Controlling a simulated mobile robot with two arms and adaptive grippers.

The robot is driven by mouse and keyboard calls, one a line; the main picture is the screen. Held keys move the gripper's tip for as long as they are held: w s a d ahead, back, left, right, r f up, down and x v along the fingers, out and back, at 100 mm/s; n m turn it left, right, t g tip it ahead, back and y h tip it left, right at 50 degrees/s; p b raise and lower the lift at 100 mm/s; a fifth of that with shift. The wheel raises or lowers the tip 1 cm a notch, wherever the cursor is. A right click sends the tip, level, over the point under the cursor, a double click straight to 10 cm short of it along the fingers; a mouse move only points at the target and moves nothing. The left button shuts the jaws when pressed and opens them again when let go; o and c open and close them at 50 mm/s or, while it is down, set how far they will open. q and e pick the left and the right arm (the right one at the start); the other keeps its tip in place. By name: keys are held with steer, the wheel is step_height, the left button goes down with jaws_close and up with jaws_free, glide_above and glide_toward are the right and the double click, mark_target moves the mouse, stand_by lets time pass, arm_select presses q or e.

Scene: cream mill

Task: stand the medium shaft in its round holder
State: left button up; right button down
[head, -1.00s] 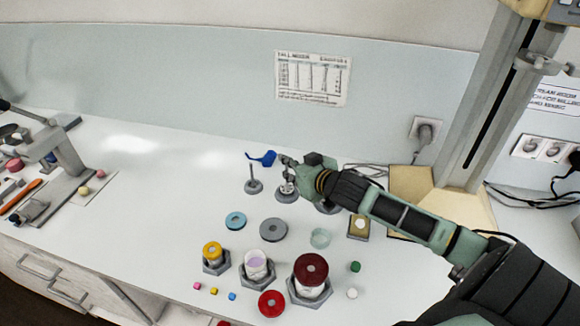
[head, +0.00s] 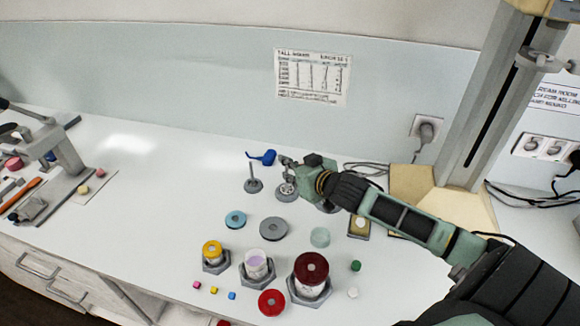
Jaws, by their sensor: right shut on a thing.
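My right gripper (head: 286,163) is at the back middle of the white bench. It is shut on a slim grey shaft, taken to be the medium shaft (head: 287,176), just above or in the middle grey round holder (head: 287,195). The fingers hide much of the shaft, and I cannot tell whether its foot is seated. To the left, another round holder (head: 253,187) has a thin upright post. A third holder (head: 328,207) is partly hidden behind my right wrist. My left gripper is not in view.
A blue curved piece (head: 264,157) shows just left of the gripper. In front lie a blue ring (head: 235,219), a grey disc (head: 273,228) and a pale green ring (head: 320,237). Several jars stand in hexagonal holders nearer the front. A tall column (head: 492,100) stands at right.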

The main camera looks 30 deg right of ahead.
steer(key=shift+f+b, duration=0.3)
steer(key=shift+f, duration=0.3)
steer(key=c, duration=1.8)
jaws_free()
steer(key=o, duration=0.5)
steer(key=shift+s, duration=0.1)
